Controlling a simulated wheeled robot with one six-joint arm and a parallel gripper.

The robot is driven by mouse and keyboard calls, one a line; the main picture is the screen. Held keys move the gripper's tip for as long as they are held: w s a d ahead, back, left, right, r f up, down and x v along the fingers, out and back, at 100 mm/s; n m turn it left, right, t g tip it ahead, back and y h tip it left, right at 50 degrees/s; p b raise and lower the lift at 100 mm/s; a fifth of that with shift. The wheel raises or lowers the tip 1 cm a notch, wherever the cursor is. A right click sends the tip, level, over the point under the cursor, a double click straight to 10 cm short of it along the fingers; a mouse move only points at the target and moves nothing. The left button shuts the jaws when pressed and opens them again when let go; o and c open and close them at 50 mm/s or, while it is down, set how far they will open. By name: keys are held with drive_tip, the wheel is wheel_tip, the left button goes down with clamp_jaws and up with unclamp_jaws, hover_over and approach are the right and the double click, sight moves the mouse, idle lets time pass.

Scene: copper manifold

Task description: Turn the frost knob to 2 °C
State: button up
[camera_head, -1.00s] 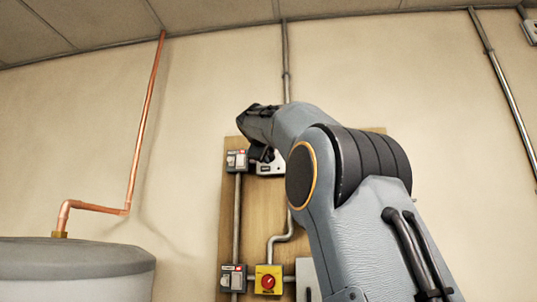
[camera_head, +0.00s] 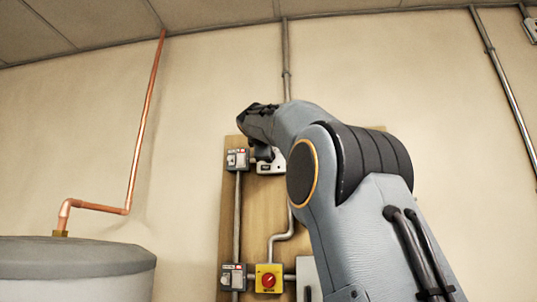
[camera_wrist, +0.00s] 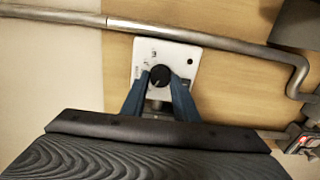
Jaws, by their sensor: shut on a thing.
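The frost knob (camera_wrist: 160,76) is a small round black dial on a white control plate (camera_wrist: 176,54) in the wrist view. My gripper (camera_wrist: 160,88) has its two blue fingers on either side of the knob and is shut on it. A short pointer line shows on the knob, but the scale marks on the plate are too small to read. In the head view the white plate (camera_head: 272,167) is partly hidden behind my gripper (camera_head: 264,155), and the knob is hidden there.
The plate sits on a wooden board (camera_head: 257,215) on the wall. A grey switch (camera_head: 237,160) is close on its left. Below are another grey switch (camera_head: 232,277) and a yellow box with a red knob (camera_head: 268,279). A metal conduit (camera_wrist: 215,42) runs close beside the plate.

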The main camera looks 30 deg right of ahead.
drive_tip(key=o, duration=1)
drive_tip(key=shift+o, duration=0.2)
drive_tip(key=shift+s, duration=0.1)
drive_tip(key=b+v, duration=0.4)
drive_tip(key=v, duration=0.3)
drive_tip(key=shift+s+a, duration=0.25)
drive_tip(key=shift+s, duration=0.05)
